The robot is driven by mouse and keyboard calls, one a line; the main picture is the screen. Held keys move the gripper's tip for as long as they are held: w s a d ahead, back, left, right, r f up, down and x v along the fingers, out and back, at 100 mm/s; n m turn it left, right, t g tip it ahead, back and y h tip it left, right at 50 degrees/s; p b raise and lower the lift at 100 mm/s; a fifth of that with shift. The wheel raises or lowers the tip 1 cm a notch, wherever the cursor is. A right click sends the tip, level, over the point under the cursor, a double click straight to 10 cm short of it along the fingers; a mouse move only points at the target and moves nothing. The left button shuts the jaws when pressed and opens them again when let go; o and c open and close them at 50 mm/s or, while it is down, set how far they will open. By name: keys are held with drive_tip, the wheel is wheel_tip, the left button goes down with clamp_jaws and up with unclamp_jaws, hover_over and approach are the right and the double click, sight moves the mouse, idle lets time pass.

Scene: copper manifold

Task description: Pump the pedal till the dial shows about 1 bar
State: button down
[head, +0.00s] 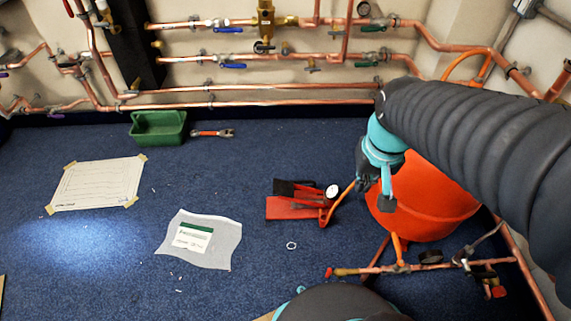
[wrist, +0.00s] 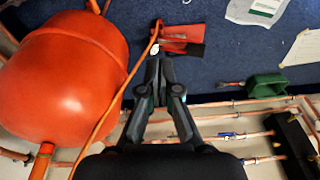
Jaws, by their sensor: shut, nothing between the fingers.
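The foot pump lies on the blue floor, with a red base (head: 290,208) and a black pedal (head: 297,189). It also shows in the wrist view, with its black pedal (wrist: 182,49) just past my fingertips in the picture. A small round white dial (head: 332,191) sits at the pump's right end; its reading is too small to make out. My gripper (head: 364,184) is to the right of the pump and dial, apart from the pedal. In the wrist view my gripper (wrist: 159,56) has its fingers together with nothing between them.
A large orange vessel (head: 425,200) stands right of the pump, with an orange hose (wrist: 125,85) running past it to the pump. Copper pipes line the wall. A green bin (head: 158,128), wrench (head: 212,133) and plastic bag (head: 200,238) lie left. Floor around the pump's left is clear.

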sight(283, 187)
drive_tip(key=w+a+f+g+y+b, duration=0.2)
drive_tip(key=w+a+f+b, duration=0.15)
drive_tip(key=w+f, duration=0.9)
drive_tip(key=w+a+f+g+y+b, duration=0.15)
drive_tip(key=w+a+f, duration=0.25)
drive_tip(key=w+f, duration=0.85)
drive_tip(key=w+a+f+t, duration=0.1)
drive_tip(key=w+a+f, duration=0.1)
drive_tip(key=w, duration=0.3)
drive_tip(key=shift+w+a+f+n+y, duration=0.2)
drive_tip(key=shift+w+f+n+y, duration=0.15)
drive_tip(key=shift+f+y, duration=0.15)
drive_tip(key=shift+a, duration=0.15)
drive_tip(key=shift+f, duration=0.15)
drive_tip(key=b+x, duration=0.2)
drive_tip(key=x, duration=1.1)
drive_tip(key=shift+w+f, duration=0.2)
drive_tip(key=shift+f, duration=0.2)
